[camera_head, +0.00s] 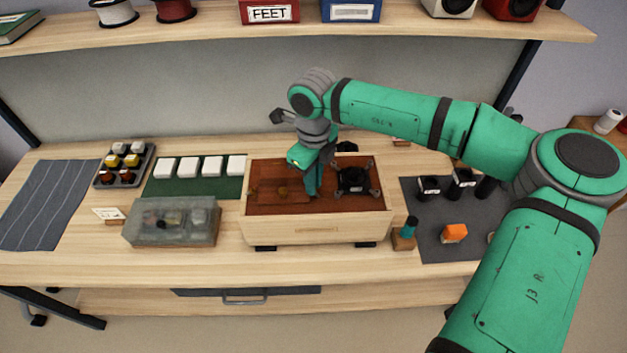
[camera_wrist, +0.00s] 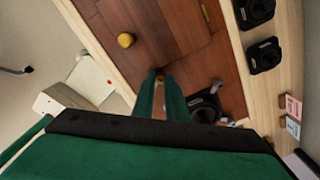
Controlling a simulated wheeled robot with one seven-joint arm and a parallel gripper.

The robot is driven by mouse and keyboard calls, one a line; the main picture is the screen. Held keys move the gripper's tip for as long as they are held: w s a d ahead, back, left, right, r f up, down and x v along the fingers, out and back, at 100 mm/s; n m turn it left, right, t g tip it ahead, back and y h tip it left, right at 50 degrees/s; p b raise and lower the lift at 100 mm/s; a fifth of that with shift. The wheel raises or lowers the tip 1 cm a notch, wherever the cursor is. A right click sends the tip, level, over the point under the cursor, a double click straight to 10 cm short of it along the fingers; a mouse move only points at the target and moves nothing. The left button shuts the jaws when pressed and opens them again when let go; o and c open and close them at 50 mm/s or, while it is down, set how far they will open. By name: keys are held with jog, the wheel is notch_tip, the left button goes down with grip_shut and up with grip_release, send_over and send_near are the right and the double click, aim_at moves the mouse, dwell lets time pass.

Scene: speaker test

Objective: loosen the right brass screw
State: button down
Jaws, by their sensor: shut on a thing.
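The wooden box (camera_head: 317,229) stands on the bench with a red-brown panel (camera_head: 350,205) on top. One brass screw (camera_head: 283,190) is on the left part of the panel and stands free; it also shows in the wrist view (camera_wrist: 126,40). My gripper (camera_head: 312,191) points down at the panel, right of that screw. In the wrist view its green fingers (camera_wrist: 160,84) are shut on the right brass screw (camera_wrist: 159,77), of which only a small part shows between the fingertips. I cannot tell whether it has turned.
A black four-armed frame (camera_head: 355,177) sits on the panel close to the right of my gripper. White tiles (camera_head: 188,167) on a green mat and a clear-lidded case (camera_head: 172,222) lie to the left. A dark mat (camera_head: 430,220) with black cups and an orange piece (camera_head: 454,232) lies to the right.

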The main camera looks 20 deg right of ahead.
jog(key=n, duration=0.6)
jog(key=shift+d, duration=0.1)
jog(key=n, duration=0.5)
jog(key=shift+n, duration=0.4)
jog(key=c, duration=1.8)
grip_release()
jog(key=shift+o, duration=0.2)
notch_tip(320, 180, up, 11)
